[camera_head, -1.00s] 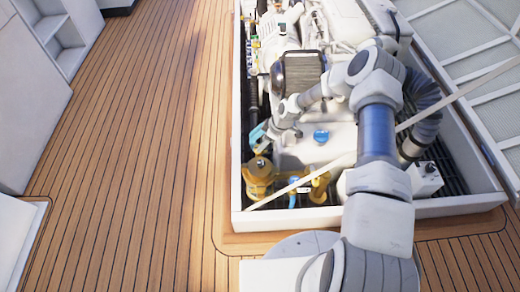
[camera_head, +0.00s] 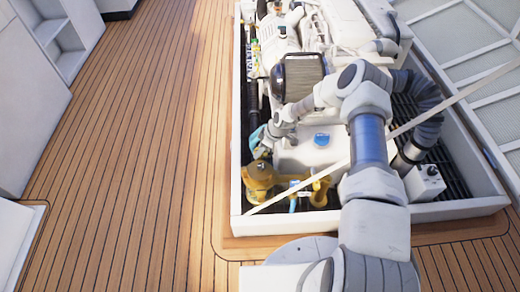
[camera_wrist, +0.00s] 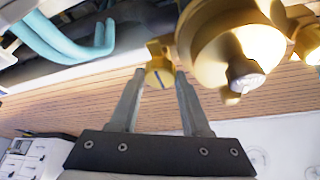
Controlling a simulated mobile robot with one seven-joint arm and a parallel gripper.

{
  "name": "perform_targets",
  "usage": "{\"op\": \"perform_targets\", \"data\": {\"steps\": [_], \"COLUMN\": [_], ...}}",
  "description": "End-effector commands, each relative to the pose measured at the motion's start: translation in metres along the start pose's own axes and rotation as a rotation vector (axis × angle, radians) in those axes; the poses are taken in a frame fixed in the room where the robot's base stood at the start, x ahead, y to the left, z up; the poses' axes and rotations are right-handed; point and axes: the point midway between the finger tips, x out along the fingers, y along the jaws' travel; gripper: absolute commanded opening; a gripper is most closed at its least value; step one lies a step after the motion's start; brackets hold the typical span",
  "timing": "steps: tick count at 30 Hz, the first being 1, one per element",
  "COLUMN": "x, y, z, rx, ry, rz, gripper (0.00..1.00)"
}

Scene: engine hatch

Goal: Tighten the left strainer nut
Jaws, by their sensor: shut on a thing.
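The brass-yellow strainer (camera_head: 259,178) stands in the near left corner of the engine hatch. Its rounded body fills the upper right of the wrist view (camera_wrist: 245,48). A small yellow nut (camera_wrist: 158,77) with a dark slot-like mark sits beside the body, on its left in the wrist view. My gripper (camera_wrist: 160,72) has its two grey fingers around this nut, one on each side, and is shut on it. In the head view my wrist is just above the strainer; the fingertips and nut are too small or hidden to make out there.
Teal hoses (camera_wrist: 62,38) run close to my gripper. A yellow valve fitting (camera_head: 320,190) is right of the strainer. The white hatch rim (camera_head: 236,150) bounds the near left corner, and a pale diagonal bar (camera_head: 450,105) crosses the hatch. The wooden deck (camera_head: 140,150) is clear.

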Motion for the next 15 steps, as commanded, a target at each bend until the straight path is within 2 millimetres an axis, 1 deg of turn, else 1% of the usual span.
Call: {"op": "perform_targets", "data": {"steps": [8, 15], "x": [-0.0005, -0.0013], "y": [-0.0002, -0.0013], "z": [-0.0001, -0.0011], "rx": [0.022, 0.132], "ry": [-0.001, -0.002], "rz": [0.01, 0.056], "gripper": [0.0, 0.0]}}
